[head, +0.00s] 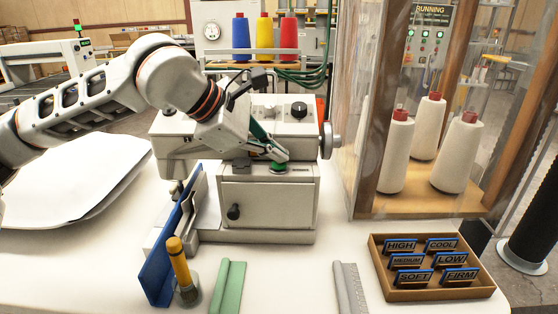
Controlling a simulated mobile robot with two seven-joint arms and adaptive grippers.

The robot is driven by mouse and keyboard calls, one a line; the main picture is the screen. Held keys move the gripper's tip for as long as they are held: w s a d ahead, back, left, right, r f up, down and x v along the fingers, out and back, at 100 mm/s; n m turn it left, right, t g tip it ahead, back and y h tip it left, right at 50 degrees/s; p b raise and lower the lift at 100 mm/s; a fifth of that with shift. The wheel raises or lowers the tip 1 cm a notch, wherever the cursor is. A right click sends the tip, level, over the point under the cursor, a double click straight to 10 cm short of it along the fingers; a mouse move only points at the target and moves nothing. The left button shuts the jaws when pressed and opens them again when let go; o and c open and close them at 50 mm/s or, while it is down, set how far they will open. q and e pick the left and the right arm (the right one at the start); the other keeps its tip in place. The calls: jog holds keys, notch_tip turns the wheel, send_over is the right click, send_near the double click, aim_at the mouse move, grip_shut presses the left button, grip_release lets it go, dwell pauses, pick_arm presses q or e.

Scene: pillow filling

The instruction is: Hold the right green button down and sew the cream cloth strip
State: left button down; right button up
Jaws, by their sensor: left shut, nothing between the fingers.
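The sewing machine (250,122) stands in the middle of the table in the head view. One green button (279,167) shows on top of its lower front block, toward the right end. My left gripper (277,155) reaches down from the upper left, its fingers shut and empty. Its fingertips are at the button's top; whether the button is pressed down I cannot tell. My left forearm and gripper body hide part of the machine's top. I cannot make out a cream cloth strip. My right gripper is not in view.
A blue upright plate (160,262) and a yellow-topped tool (179,262) stand at the front left. A green folded piece (228,288) and a grey strip (349,288) lie in front. A label tray (376,262) sits right. A white pillow (75,185) lies left.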

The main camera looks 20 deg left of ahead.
aim_at(276, 164)
pick_arm(q)
jog(key=shift+r+p, duration=0.6)
jog(key=shift+r, duration=0.35)
jog(key=shift+r+p, duration=1.55)
jog(key=shift+r, duration=1)
jog(key=shift+f, duration=0.1)
